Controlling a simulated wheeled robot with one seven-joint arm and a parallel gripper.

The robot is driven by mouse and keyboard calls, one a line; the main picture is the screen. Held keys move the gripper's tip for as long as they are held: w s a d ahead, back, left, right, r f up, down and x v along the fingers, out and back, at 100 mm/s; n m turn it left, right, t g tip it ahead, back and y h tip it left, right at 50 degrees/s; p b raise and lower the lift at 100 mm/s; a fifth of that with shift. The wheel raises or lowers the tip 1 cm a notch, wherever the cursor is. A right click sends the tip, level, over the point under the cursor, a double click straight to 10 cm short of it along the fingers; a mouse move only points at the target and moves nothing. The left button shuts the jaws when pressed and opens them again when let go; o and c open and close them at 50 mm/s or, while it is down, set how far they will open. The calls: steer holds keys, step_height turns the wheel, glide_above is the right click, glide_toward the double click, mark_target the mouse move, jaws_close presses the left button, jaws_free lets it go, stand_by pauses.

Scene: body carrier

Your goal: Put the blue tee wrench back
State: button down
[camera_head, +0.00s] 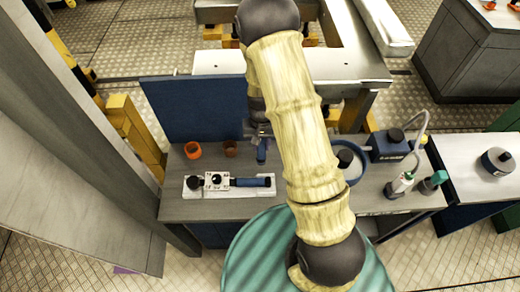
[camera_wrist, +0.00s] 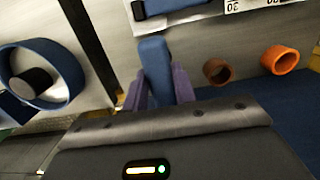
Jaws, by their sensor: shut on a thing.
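My gripper (camera_wrist: 158,92) is shut on a blue piece (camera_wrist: 154,56), which I take to be the blue tee wrench. Its blue end stands up between the two purple-grey fingers in the wrist view; the rest is hidden. In the head view my gripper (camera_head: 259,131) is partly behind my arm, with the blue piece (camera_head: 262,152) hanging below it above the bench. A white labelled tray (camera_head: 198,190) lies on the bench in front, with a blue-handled tool (camera_head: 250,182) and black knobs on it. In the wrist view the tray (camera_wrist: 240,5) shows at the top edge.
An orange ring (camera_head: 193,150) and a brown ring (camera_head: 230,148) stand on the bench (camera_head: 175,210) left of my gripper. A blue ring (camera_head: 354,170), a blue box (camera_head: 388,148) and small bottles (camera_head: 400,184) are to the right. A blue panel (camera_head: 195,108) rises behind.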

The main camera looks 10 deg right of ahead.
steer(key=shift+f, duration=0.1)
steer(key=shift+f+p, duration=0.7)
steer(key=shift+f, duration=1.25)
steer(key=shift+f, duration=0.2)
steer(key=c, duration=1.1)
jaws_free()
steer(key=shift+s+a+r, duration=0.1)
steer(key=shift+r, duration=0.1)
steer(key=shift+r+b, duration=0.35)
steer(key=shift+r, duration=0.15)
steer(key=r+b, duration=0.1)
steer(key=r, duration=0.2)
steer(key=r+b, duration=0.1)
steer(key=r, duration=0.3)
steer(key=w+r+b, duration=0.1)
steer(key=r, duration=0.3)
steer(key=shift+w+d, duration=0.1)
steer(key=shift+d, duration=0.1)
